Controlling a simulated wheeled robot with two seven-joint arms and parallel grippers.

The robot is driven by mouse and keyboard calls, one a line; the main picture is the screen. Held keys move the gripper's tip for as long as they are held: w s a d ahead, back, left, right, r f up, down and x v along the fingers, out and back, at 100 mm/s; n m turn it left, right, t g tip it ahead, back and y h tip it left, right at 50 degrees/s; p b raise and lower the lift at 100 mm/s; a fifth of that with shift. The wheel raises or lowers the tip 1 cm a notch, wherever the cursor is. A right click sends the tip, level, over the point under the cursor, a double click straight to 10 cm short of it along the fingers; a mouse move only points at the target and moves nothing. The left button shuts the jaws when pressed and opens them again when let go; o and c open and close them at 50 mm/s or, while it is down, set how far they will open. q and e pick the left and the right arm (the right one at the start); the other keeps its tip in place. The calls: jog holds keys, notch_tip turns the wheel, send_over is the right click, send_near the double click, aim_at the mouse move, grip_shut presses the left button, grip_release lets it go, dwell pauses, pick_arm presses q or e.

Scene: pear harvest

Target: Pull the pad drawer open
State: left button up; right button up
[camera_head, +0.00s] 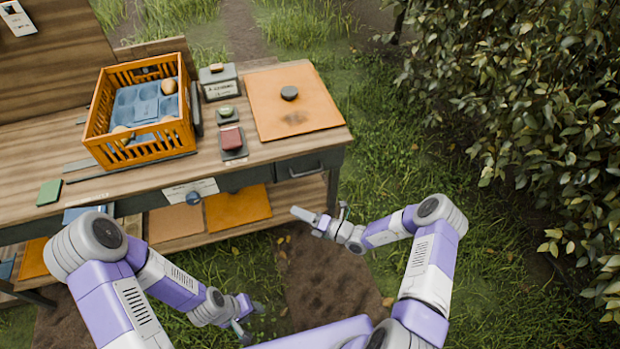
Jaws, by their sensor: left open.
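A dark grey drawer front (285,172) with a bar handle (306,170) is set under the right end of the bench top. It looks closed, flush with the bench. My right gripper (322,211) is below and a little right of the handle, in front of the bench and apart from it. Its fingers are spread with nothing between them. My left gripper (250,319) is low over the grass in front of the bench, open and empty, well away from the drawer.
The wooden bench (245,162) carries an orange crate (157,149) with a blue tray and pears, a grey box (219,83), a red pad (232,139) and an orange board (290,110). A lower shelf (290,200) lies beneath. Leafy bushes (530,90) stand right.

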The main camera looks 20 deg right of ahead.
jog(key=w+d+r+m+t+h, duration=0.1)
jog(key=w+d+m+t+h, duration=0.45)
jog(key=d+m, duration=0.3)
jog(key=r+b+x, duration=0.1)
jog(key=b+x, duration=0.1)
jog(key=x, duration=0.5)
jog(key=shift+d+n+t+y, duration=0.3)
jog(key=shift+n+t+y, duration=0.05)
jog(key=shift+c, duration=0.3)
grip_shut()
